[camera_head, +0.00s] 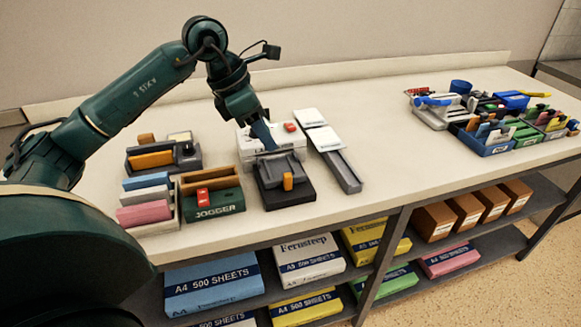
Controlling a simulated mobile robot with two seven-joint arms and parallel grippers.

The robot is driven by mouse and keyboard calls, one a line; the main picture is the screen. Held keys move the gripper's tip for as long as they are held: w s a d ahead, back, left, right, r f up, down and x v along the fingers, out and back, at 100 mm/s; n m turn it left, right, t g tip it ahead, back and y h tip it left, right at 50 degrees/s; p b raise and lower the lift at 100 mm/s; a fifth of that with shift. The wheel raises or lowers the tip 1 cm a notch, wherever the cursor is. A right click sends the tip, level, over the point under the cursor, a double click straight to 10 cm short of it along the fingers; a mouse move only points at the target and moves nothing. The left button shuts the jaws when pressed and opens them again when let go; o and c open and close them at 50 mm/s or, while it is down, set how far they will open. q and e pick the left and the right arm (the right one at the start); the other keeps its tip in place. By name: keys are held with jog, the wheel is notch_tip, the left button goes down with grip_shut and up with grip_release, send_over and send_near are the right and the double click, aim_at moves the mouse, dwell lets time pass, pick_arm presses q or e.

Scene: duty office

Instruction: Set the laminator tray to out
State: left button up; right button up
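A white box-shaped machine (248,142) with a red part on top stands near the middle of the table; it looks like the laminator, though no label is readable. A dark grey device (283,171) with an orange part sits directly in front of it. I cannot tell which part is the tray or how it is set. My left gripper (263,136) points down at the white machine, its blue-grey fingers over or against its front. The fingers overlap in this view, so their gap and any contact are unclear. My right gripper is out of view.
A green jogger box (217,201), coloured paper stacks (145,213) and a dark organiser (163,160) stand to the left. A long grey device with white sheets (340,170) lies close on the right. The table (385,130) is clear further right, before several sorting bins (488,146).

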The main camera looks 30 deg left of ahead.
aim_at(287, 175)
pick_arm(q)
jog(key=shift+y, duration=0.3)
jog(key=x, duration=0.4)
jog(key=p+x, duration=0.1)
jog(key=x, duration=0.3)
jog(key=a+x, duration=0.1)
jog(key=x, duration=0.3)
jog(key=shift+w+f+p, duration=0.25)
jog(key=shift+w+p, duration=0.05)
grip_shut()
